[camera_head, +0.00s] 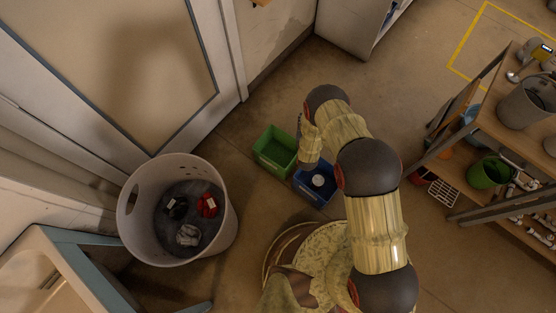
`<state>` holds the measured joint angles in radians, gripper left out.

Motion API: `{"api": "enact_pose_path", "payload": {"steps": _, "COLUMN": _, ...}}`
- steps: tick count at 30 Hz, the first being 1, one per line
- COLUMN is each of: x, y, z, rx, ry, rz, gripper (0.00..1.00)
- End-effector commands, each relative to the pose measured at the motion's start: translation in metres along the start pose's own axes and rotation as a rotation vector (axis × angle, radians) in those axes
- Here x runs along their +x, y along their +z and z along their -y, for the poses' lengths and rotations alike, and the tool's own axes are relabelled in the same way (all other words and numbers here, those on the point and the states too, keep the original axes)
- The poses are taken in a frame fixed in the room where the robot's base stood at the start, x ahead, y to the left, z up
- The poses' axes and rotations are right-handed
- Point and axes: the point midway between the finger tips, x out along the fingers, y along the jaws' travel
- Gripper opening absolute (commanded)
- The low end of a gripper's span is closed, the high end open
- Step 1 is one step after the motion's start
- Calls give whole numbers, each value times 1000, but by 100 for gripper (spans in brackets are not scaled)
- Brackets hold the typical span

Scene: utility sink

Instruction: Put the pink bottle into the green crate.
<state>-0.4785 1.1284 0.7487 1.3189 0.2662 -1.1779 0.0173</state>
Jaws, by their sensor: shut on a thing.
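The green crate (269,152) stands on the floor near the middle, left of my arm. Its visible inside looks empty, but its right side is close to my arm's end. My arm reaches up the picture and bends back down, with its last visible link over the area between the green crate and a blue crate. My gripper does not show clearly; it seems hidden behind or below that link. I do not see the pink bottle in this view.
The blue crate (327,194) holds a round white thing (318,180). A large pale basket (139,232) with dark, red and grey items stands left. A wooden shelf unit (463,183) with buckets stands right. The floor between basket and green crate is clear.

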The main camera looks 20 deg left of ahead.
Motion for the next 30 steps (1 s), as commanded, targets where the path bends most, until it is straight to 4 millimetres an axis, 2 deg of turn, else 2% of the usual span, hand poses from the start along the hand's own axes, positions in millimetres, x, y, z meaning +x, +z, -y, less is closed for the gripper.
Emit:
{"api": "enact_pose_path", "payload": {"steps": 1, "x": 11, "y": 26, "z": 16, "rx": -6, "ry": -14, "rz": 2, "gripper": 0}}
{"api": "enact_pose_path", "payload": {"steps": 9, "x": 42, "y": 118, "z": 80, "rx": -17, "ry": -64, "rz": 2, "gripper": 0}}
{"api": "enact_pose_path", "payload": {"steps": 12, "x": 58, "y": 138, "z": 93, "rx": -8, "ry": -64, "rz": 1, "gripper": 0}}
{"api": "enact_pose_path", "payload": {"steps": 18, "x": 74, "y": 165, "z": 110, "rx": 2, "ry": -67, "rz": 3, "gripper": 0}}
{"api": "enact_pose_path", "payload": {"steps": 22, "x": 80, "y": 179, "z": 113, "rx": 5, "ry": -66, "rz": 6, "gripper": 0}}
{"api": "enact_pose_path", "payload": {"steps": 30, "x": 100, "y": 221, "z": 113, "rx": 6, "ry": -66, "rz": 5, "gripper": 0}}
